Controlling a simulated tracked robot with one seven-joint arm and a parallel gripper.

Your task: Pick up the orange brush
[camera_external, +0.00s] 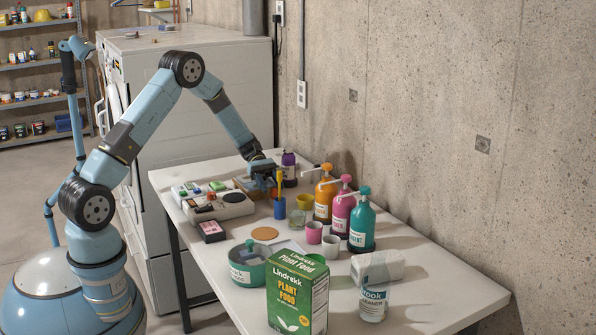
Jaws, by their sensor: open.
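The orange brush (279,181) shows as a thin upright orange piece above a small blue cup (280,209) near the far part of the white table. Its lower end is hidden by the cup. My gripper (266,179) is open and points down, just left of the brush's upper part. The gripper is small and dark here, so I cannot tell whether a finger touches the brush.
Pump bottles in orange (324,196), pink (343,210) and teal (362,226) stand to the right, near the wall. A grey device (219,207) lies left of the cup. A green box (298,295) stands in front.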

